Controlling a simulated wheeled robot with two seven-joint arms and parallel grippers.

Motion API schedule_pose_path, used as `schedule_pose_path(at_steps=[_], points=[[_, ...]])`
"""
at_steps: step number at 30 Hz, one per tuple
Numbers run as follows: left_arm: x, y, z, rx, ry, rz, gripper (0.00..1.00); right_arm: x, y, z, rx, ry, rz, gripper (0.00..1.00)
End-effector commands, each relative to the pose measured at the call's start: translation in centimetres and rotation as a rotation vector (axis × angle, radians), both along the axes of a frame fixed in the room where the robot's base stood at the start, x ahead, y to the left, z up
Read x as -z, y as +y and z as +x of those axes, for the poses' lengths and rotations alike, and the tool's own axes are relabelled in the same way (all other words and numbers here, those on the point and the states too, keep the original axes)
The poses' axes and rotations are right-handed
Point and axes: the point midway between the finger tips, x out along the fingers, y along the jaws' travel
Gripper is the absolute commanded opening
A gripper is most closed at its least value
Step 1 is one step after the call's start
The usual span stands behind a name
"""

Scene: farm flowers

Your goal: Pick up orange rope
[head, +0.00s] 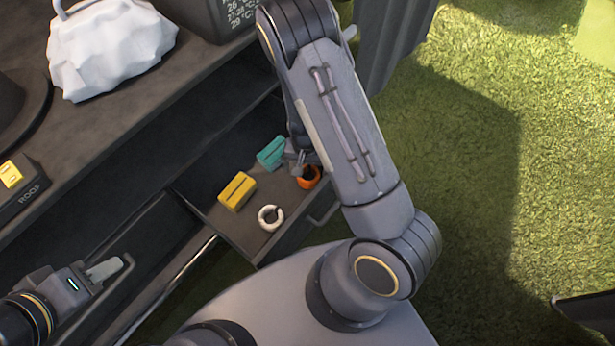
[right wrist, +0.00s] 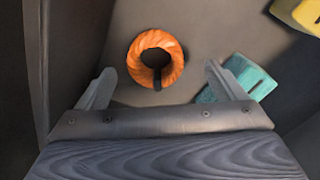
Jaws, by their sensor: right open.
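The orange rope (right wrist: 155,59) is a small coiled ring lying on the drawer floor. In the right wrist view it sits between and just beyond the two open fingertips of my right gripper (right wrist: 157,78), with nothing held. In the head view the orange rope (head: 309,178) is partly hidden by my right arm, and my right gripper (head: 297,158) shows only in part beside it. My left gripper (head: 105,268) is at the lower left, away from the rope; its finger gap cannot be made out.
The open drawer (head: 237,233) also holds a yellow block (head: 237,191), a teal block (head: 271,152) and a white rope ring (head: 270,217). The drawer walls stand close around the rope. A white bag (head: 108,45) rests on the counter above. Grass lies to the right.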

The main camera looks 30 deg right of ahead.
Motion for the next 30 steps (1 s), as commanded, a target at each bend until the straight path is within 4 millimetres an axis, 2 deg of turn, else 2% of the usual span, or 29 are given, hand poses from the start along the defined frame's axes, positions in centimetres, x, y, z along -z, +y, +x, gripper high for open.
schedule_pose_path(at_steps=[4, 8, 16, 28, 30], points=[[1.9, 0.0, 0.0, 0.0, 0.0, 0.0, 0.36, 2.6, -0.6, -0.2, 0.001, 0.001, 0.0, 0.9], [2.7, 0.0, 0.0, 0.0, 0.0, 0.0, 0.36, 4.3, -0.6, -0.2, -0.001, 0.001, 0.0, 0.9], [2.6, 0.0, 0.0, 0.0, 0.0, 0.0, 0.36, 4.5, -0.6, -0.2, -0.001, 0.0, 0.0, 0.9], [2.6, 0.0, 0.0, 0.0, 0.0, 0.0, 0.36, 4.5, -0.6, -0.2, -0.001, 0.0, 0.0, 0.38], [2.6, 0.0, 0.0, 0.0, 0.0, 0.0, 0.36, 4.4, -0.6, -0.2, -0.001, -0.001, 0.001, 0.36]])
